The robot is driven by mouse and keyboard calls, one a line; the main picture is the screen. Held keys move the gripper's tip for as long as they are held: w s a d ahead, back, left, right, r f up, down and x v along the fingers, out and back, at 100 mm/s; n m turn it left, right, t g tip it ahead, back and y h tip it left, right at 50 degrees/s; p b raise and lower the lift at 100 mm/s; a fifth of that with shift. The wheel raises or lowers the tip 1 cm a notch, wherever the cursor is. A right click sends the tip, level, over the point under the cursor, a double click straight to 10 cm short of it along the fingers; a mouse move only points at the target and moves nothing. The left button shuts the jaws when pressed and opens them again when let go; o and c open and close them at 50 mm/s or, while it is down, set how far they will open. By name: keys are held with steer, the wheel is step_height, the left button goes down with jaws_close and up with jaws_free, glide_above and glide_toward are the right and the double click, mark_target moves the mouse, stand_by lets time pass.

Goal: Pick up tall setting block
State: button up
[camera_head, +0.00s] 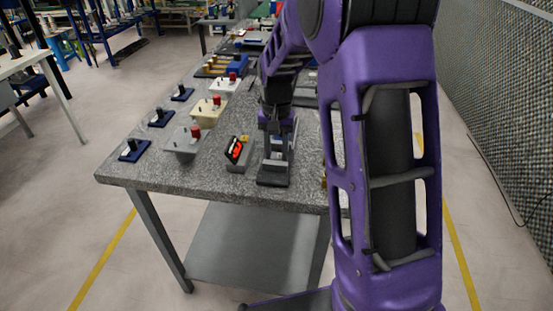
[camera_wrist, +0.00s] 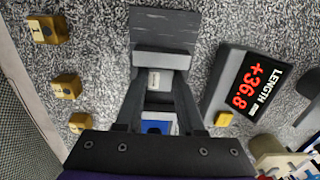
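Several small brass-coloured blocks (camera_wrist: 47,30) with dark marks stand at the left of the wrist view. I cannot tell from above which is the tall setting block. In the head view my arm hides most of them; a brass edge (camera_head: 324,183) shows beside it. My gripper (camera_wrist: 160,80) points down over a dark grey fixture (camera_wrist: 165,28), away from the brass blocks. It also shows in the head view (camera_head: 275,165). Its fingers look parted. A small light grey piece (camera_wrist: 154,80) shows between them; it does not clearly look gripped.
A display (camera_wrist: 257,88) reading LENGTH +36.8 stands beside the fixture and also shows in the head view (camera_head: 238,151). Boxes with red knobs (camera_head: 183,143) and blue-based stands (camera_head: 134,150) line the left of the granite table (camera_head: 215,185). A mesh wall (camera_head: 500,90) is at right.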

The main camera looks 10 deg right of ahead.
jaws_close()
steer(key=shift+r, duration=0.1)
